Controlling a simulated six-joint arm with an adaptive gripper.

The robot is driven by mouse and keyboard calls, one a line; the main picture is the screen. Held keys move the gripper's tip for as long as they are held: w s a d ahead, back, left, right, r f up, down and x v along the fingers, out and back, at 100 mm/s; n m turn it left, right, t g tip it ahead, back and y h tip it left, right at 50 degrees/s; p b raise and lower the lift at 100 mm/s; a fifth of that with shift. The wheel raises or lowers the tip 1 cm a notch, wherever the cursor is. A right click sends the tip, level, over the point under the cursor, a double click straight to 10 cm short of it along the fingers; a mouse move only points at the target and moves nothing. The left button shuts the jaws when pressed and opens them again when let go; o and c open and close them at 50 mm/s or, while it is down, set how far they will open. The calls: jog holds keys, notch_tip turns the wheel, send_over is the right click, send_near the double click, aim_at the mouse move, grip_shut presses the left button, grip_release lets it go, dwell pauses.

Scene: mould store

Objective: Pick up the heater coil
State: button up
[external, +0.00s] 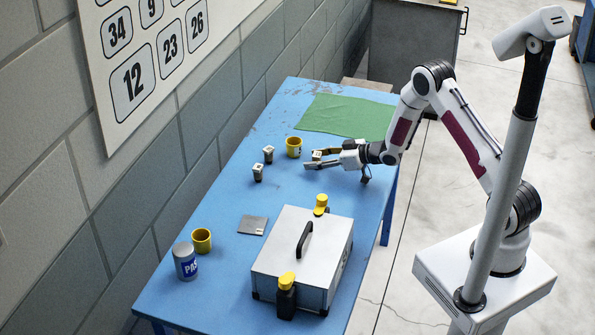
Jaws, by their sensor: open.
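I cannot pick out the heater coil for sure at this size. Two small dark pieces with pale tops, a rear one (268,154) and a front one (258,173), stand on the blue table to the left of my gripper. My gripper (314,159) is open, low over the table, with its fingers pointing left. A similar small pale-topped piece (317,154) shows at the fingers, partly hidden by them. I cannot tell whether it lies between them or behind them, or whether they touch it.
A yellow mug (294,147) stands just behind my gripper, near a green cloth (345,115).

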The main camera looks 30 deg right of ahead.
aim_at(317, 154)
dwell(0.3)
grip_shut()
jog(key=shift+r, duration=0.15)
jog(key=shift+r, duration=4.85)
